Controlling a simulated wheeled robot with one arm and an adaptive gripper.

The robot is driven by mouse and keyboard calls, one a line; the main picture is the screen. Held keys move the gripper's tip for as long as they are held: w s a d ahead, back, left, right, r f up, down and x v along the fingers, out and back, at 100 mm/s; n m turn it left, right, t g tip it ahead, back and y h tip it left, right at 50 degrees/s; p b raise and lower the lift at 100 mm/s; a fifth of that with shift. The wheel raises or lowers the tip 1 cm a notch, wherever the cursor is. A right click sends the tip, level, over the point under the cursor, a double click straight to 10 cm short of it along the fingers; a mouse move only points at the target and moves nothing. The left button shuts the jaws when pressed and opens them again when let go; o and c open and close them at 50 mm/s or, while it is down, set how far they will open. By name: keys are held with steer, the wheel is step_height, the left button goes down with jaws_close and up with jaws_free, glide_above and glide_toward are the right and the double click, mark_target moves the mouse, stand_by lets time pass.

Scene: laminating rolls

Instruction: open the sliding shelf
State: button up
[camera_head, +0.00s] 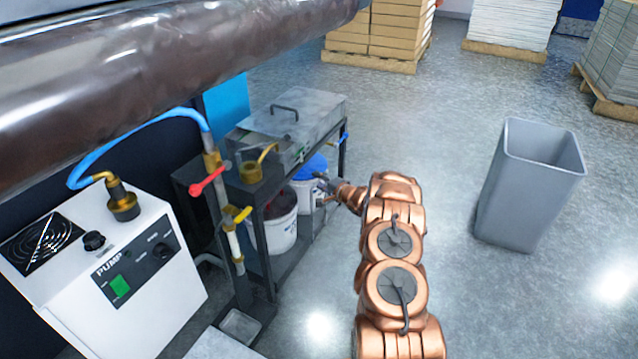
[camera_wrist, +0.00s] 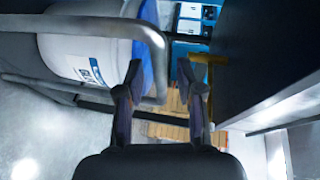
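A dark metal rack (camera_head: 263,236) stands left of my arm, with white buckets on its low sliding shelf (camera_head: 302,246). My gripper (camera_head: 322,183) is beside the rack's open side, near the blue-lidded bucket (camera_head: 308,168). In the wrist view, a grey tubular handle (camera_wrist: 95,27) bends round in front of a white bucket (camera_wrist: 85,55). The bend of the handle appears between the spread fingers of my gripper (camera_wrist: 160,67). The fingers are open with a gap on the right side; whether either touches the handle cannot be told.
A grey metal box (camera_head: 300,125) sits on the rack top. A white pump unit (camera_head: 110,260) and a pipe with a red-handled valve (camera_head: 208,182) stand at left. A grey bin (camera_head: 528,185) stands at right. Floor between my arm and the bin is clear.

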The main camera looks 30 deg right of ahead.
steer(key=shift+w, duration=0.15)
jaws_close()
stand_by(0.7)
